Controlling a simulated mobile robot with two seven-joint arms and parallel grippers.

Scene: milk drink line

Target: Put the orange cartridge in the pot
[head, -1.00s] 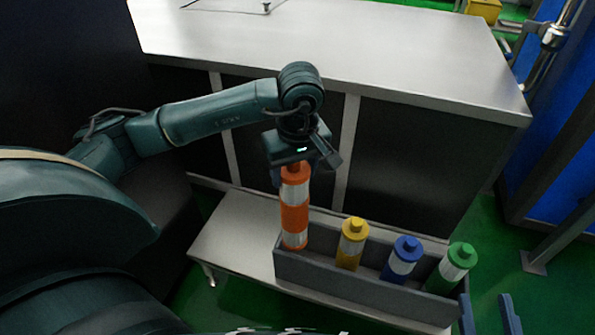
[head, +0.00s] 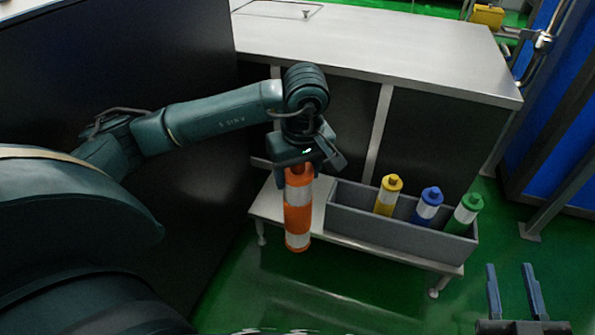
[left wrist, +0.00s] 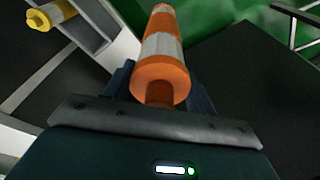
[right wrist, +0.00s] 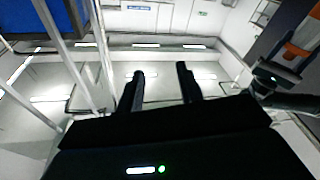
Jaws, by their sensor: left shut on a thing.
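The orange cartridge (head: 298,218) has orange and white bands and hangs upright below my left gripper (head: 299,167), which is shut on its top. It is clear of the grey box and in front of the low bench's left end. In the left wrist view the cartridge (left wrist: 161,62) sticks out from between the fingers. My right gripper (head: 515,292) is at the lower right of the head view, open and empty; its two fingers stand apart in the right wrist view (right wrist: 161,85). I see no pot in these views.
A grey box (head: 400,232) on a low metal bench (head: 268,207) holds a yellow (head: 388,197), a blue (head: 427,206) and a green cartridge (head: 465,213). A steel-topped counter (head: 400,55) stands behind. Green floor (head: 330,290) is open in front.

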